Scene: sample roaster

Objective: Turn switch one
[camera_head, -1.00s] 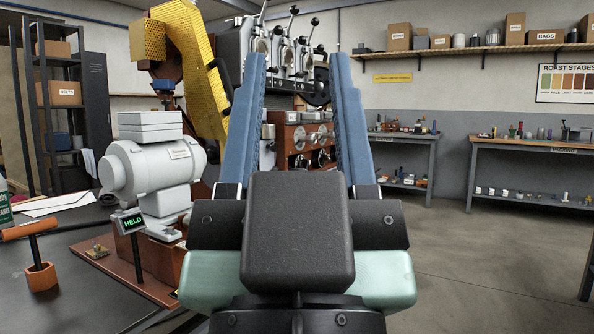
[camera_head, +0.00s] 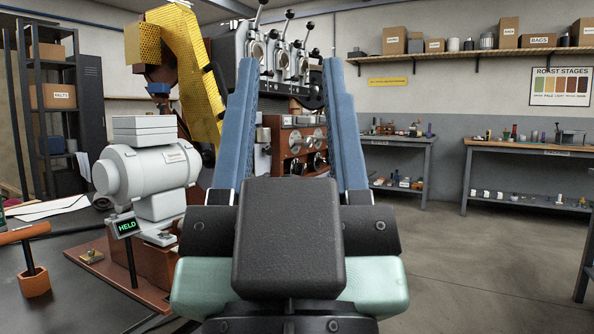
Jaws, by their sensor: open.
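My gripper (camera_head: 291,62) points away from the camera, its two long blue fingers spread wide and empty. Between and beyond them stands the roaster, with a row of black-knobbed levers (camera_head: 288,48) on top. Below these is a red-brown panel (camera_head: 291,165) with several round metal dials or knobs (camera_head: 295,140). The panel is a good way beyond the gripper, and the fingers do not appear to touch anything. Which control is switch one cannot be told. The right finger and the dark gripper body hide parts of the panel.
A white motor-like unit (camera_head: 145,172) on a brown base stands left of my gripper, near a small display reading HELD (camera_head: 126,226). A yellow guard (camera_head: 190,65) rises behind. An orange-handled tool (camera_head: 32,270) is on the left bench. The floor at right is clear.

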